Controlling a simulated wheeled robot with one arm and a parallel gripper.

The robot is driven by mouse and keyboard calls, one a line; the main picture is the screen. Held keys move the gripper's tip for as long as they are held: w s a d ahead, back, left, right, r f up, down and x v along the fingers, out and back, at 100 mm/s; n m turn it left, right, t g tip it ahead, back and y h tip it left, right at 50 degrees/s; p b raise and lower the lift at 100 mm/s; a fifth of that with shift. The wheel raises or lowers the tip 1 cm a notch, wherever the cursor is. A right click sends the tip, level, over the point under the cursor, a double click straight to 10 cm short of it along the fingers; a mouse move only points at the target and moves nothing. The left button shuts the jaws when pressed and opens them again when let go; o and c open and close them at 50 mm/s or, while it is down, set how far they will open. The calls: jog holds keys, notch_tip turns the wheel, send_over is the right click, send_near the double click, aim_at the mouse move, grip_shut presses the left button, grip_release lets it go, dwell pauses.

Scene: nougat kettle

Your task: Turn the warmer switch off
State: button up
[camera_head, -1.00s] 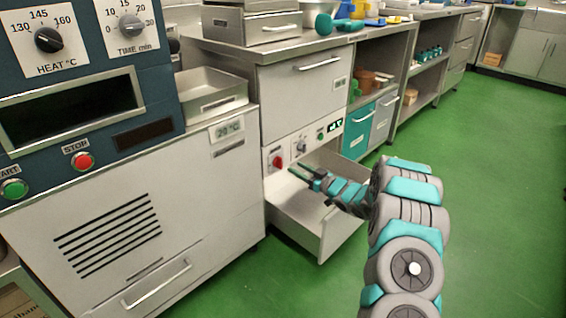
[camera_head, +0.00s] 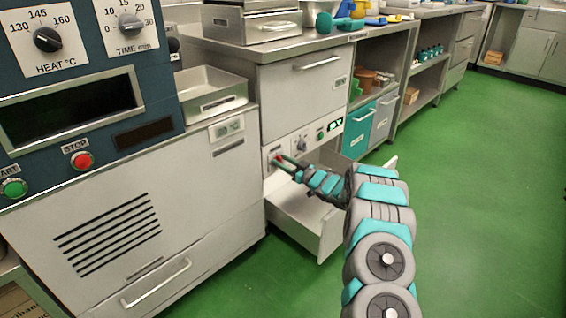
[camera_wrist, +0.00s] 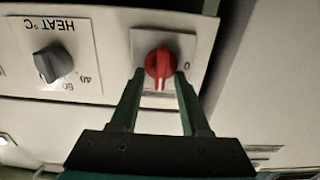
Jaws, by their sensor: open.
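The warmer switch is a red rotary knob (camera_wrist: 160,66) on a pale plate in the wrist view, with a "0" mark on the plate to its right. My gripper (camera_wrist: 158,80) is open, its two fingertips on either side of the knob's lower part; whether they touch it I cannot tell. In the head view my gripper (camera_head: 285,162) reaches the switch panel (camera_head: 290,148) above the drawer, and its fingers largely cover the red knob.
A grey heat knob (camera_wrist: 53,63) sits beside the switch. Below the panel an open drawer (camera_head: 300,225) juts out under my arm. A blue machine (camera_head: 80,80) with start and stop buttons stands at left. Green floor (camera_head: 480,200) is clear at right.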

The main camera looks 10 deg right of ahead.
grip_shut()
dwell(0.4)
dwell(0.4)
jog(key=shift+s+a+f+n+b, duration=0.15)
jog(key=shift+a+f+n+b, duration=0.1)
jog(key=shift+n+b, duration=2.4)
jog(key=shift+s+a+f+n+b, duration=0.2)
jog(key=shift+n+b, duration=1.7)
jog(key=shift+n, duration=1.45)
jog(key=shift+s+a+f+n+b, duration=0.15)
jog(key=shift+f+n+b, duration=0.1)
jog(key=shift+n+b, duration=2.4)
jog(key=shift+n+p, duration=0.4)
jog(key=shift+n, duration=0.05)
